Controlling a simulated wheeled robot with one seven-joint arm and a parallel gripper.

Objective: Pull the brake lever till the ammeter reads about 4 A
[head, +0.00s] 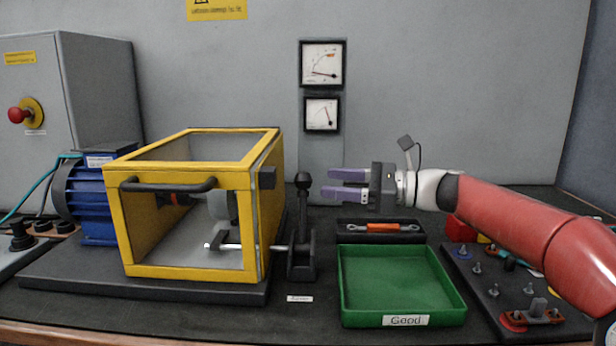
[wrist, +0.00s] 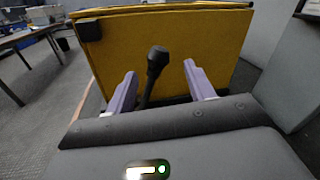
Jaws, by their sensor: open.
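The brake lever (head: 303,205) is a black upright handle with a round knob, on a black base to the right of the yellow guard box. In the wrist view the lever (wrist: 154,68) stands between the two fingers, farther out than the fingertips. My gripper (head: 335,184) is open, its purple fingers pointing left at the lever just below knob height, apparently not touching it. It also shows in the wrist view (wrist: 160,70). Two white-faced meters hang on the wall panel: a larger upper one (head: 322,64) and a smaller lower one (head: 321,115). Their scales are too small to read.
The yellow guard box (head: 265,200) stands left of the lever, beside a blue motor (head: 88,200). A green tray (head: 455,300) marked "Good" lies in front, below my arm. A dark tray (head: 345,237) with an orange-handled tool sits behind it. A dark board (head: 490,300) with studs is at right.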

